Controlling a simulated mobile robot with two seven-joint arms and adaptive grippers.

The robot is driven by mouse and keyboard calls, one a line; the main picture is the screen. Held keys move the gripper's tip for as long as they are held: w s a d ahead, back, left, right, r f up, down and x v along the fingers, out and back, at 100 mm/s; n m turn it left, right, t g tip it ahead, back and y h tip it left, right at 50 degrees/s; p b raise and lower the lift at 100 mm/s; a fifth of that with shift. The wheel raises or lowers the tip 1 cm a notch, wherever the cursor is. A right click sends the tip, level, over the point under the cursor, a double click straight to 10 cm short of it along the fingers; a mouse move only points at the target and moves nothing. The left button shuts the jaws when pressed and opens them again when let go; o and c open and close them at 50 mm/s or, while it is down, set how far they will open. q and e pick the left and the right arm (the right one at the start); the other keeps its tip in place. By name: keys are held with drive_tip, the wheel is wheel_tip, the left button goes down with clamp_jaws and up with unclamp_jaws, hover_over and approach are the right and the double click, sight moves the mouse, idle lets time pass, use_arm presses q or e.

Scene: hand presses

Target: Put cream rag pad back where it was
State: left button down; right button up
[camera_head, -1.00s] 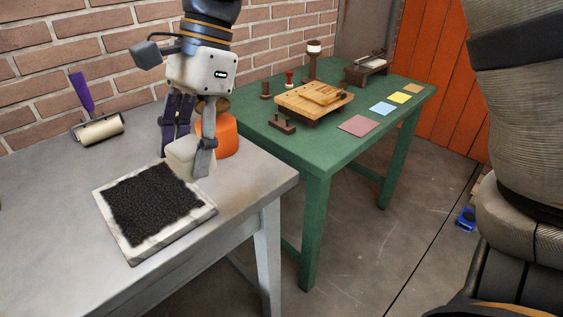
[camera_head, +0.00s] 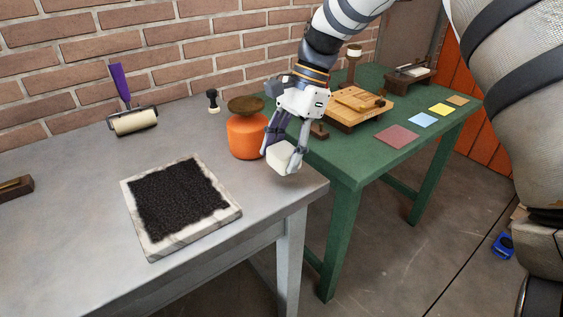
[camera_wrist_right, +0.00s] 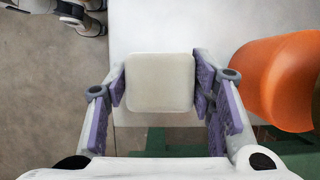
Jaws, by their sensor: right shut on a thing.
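The cream rag pad (camera_head: 281,158) is a pale rounded block between the fingers of my right gripper (camera_head: 286,160). The gripper is shut on it near the right edge of the grey table (camera_head: 100,255), right of the orange pot. In the right wrist view the pad (camera_wrist_right: 160,82) sits squarely between the purple finger pads of the gripper (camera_wrist_right: 160,85). I cannot tell for sure whether the pad touches the table. My left gripper is not in view.
An orange pot (camera_head: 247,138) with a brown top stands close left of the gripper. A black-covered stone slab (camera_head: 236,215) lies at the front, with a purple-handled roller (camera_head: 133,121) behind. A green table (camera_head: 352,165) holding wooden presses and coloured cards adjoins on the right.

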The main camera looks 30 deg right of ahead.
sight(284, 164)
wheel_tip(284, 164, down, 3)
drive_tip(key=shift+r, duration=0.1)
drive_tip(key=shift+s, duration=0.1)
drive_tip(key=o, duration=1)
drive_tip(key=shift+f, duration=0.2)
drive_tip(key=v, duration=1.2)
drive_tip(key=shift+r, duration=0.2)
